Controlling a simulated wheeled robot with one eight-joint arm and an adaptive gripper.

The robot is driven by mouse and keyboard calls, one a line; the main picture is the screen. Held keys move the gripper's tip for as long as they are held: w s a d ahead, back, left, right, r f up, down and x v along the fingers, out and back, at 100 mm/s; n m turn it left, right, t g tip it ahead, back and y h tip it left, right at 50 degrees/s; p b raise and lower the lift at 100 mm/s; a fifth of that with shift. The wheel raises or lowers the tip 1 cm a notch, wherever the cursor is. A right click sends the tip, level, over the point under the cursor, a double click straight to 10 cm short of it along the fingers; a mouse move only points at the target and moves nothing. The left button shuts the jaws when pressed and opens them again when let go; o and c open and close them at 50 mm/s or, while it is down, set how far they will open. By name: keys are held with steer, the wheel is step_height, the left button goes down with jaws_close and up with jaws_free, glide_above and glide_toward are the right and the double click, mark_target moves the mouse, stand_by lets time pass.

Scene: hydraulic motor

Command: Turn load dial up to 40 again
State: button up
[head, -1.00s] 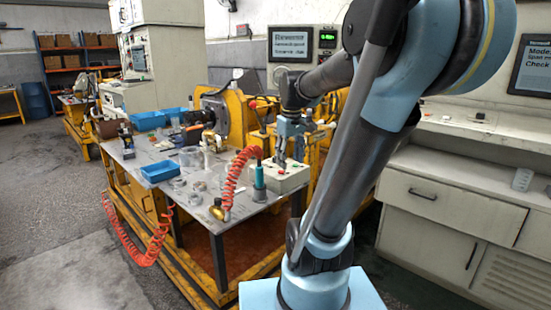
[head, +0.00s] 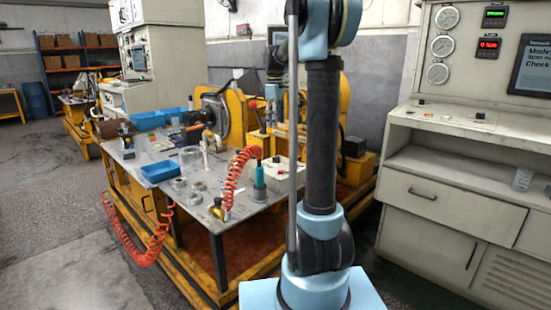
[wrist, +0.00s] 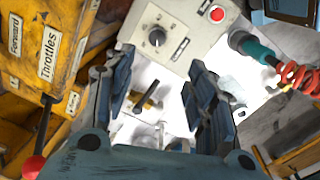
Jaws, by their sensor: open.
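In the wrist view a black dial (wrist: 157,37) with a pale pointer mark sits on a white control box (wrist: 178,18), beside a red button (wrist: 217,14). The dial's labels are too small to read, so I cannot tell its value or whether it is the load dial. My gripper (wrist: 148,75) is open and empty, its fingers apart on either side below the dial, not touching it. In the head view the control box (head: 286,168) is partly hidden behind my arm, and the gripper cannot be made out clearly.
The bench (head: 200,210) holds blue trays (head: 160,171) and glassware.

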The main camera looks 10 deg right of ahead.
mark_target(276, 157)
steer(key=f, duration=0.5)
steer(key=w+f, duration=0.1)
steer(key=f, duration=1.1)
steer(key=shift+w+d+f, duration=0.15)
steer(key=shift+d+f, duration=0.05)
steer(key=shift+d, duration=0.05)
steer(key=shift+c, duration=0.3)
steer(key=c, duration=1)
